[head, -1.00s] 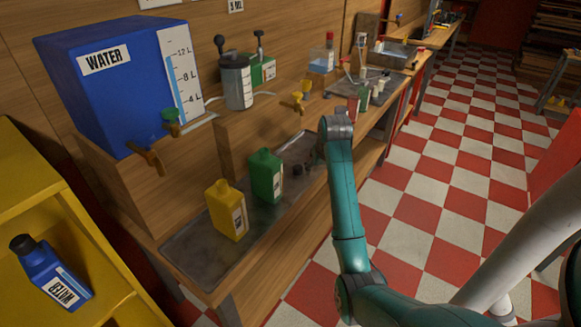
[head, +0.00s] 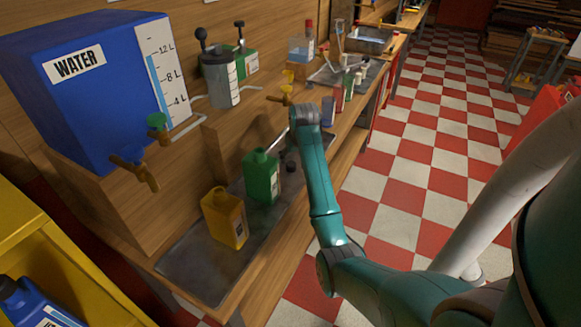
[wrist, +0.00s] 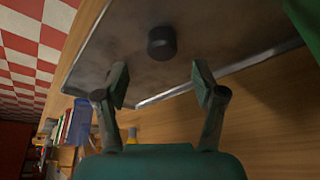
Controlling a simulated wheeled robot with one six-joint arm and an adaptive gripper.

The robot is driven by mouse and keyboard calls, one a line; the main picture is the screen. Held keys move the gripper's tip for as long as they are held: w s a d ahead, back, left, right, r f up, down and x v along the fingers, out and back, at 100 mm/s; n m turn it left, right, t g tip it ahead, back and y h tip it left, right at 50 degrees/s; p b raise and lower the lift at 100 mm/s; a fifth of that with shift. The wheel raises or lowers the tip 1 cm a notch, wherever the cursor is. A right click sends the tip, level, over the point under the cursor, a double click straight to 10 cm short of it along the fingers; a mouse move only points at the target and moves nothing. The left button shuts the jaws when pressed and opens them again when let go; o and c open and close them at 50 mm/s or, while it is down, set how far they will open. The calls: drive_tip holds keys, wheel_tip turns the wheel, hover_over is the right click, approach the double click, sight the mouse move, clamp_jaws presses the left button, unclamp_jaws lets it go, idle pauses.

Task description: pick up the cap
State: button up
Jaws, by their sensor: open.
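A small round black cap (wrist: 161,43) lies on the grey metal tray (wrist: 225,28). In the wrist view it sits just beyond my open fingertips, centred between them and apart from both. My gripper (wrist: 161,80) is open and empty, its two fingers spread wide. In the head view small dark caps (head: 290,166) show on the tray right of the green bottle; I cannot tell which one the wrist view shows. The gripper is largely hidden there behind my teal arm.
An open green bottle (head: 262,176) and an open yellow bottle (head: 224,218) stand on the tray; green also shows at the wrist view's upper right edge. A blue water tank (head: 90,90) with taps stands to the left. More bottles stand farther along the bench.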

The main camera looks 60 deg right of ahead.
sight(291, 164)
drive_tip(key=shift+x, duration=2.65)
drive_tip(key=shift+w+a, duration=0.1)
drive_tip(key=shift+a, duration=0.1)
drive_tip(key=shift+c, duration=0.2)
drive_tip(key=c, duration=0.8)
